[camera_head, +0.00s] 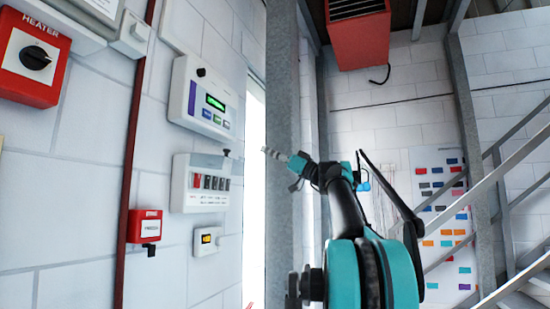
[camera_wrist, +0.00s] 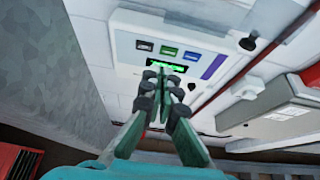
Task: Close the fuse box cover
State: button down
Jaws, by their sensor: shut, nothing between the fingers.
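The fuse box (camera_head: 182,196) is a white wall box at the left of the head view, with a row of red and dark switches showing in its front. A small black knob (camera_head: 227,152) stands out at its upper right. The cover's outline and angle are too small to tell. My gripper (camera_head: 266,151) is shut and empty, to the right of the box in the picture and apart from the knob. In the wrist view my gripper (camera_wrist: 166,76) has its fingers together in front of a white panel with a green display (camera_wrist: 128,60).
The display panel (camera_head: 181,98) hangs just above the fuse box. A red heater switch (camera_head: 20,80), a small red box (camera_head: 136,226) and a small yellow-lit meter (camera_head: 199,250) are also on the wall. A grey post (camera_head: 281,240) stands behind my arm; stairs rise at right.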

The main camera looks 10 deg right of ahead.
jog(key=shift+w+a+f, duration=0.35)
jog(key=shift+w+a, duration=0.1)
jog(key=shift+a, duration=0.2)
jog(key=shift+w+a+f, duration=0.3)
jog(key=shift+w+a, duration=0.2)
jog(key=shift+a, duration=0.15)
jog(key=shift+w+a+f, duration=0.35)
jog(key=shift+w+a, duration=0.1)
jog(key=shift+a, duration=0.2)
jog(key=w+a+f+t+y, duration=0.1)
jog(key=w+a+f, duration=0.1)
jog(key=f, duration=0.7)
jog(key=w+a+f+y, duration=0.1)
jog(key=w+a+f, duration=0.2)
jog(key=f, duration=0.7)
jog(key=a, duration=0.2)
jog(key=shift+w+a+f+t, duration=0.2)
jog(key=shift+w+a+t, duration=0.1)
jog(key=shift+t, duration=0.1)
jog(key=shift+a, duration=0.1)
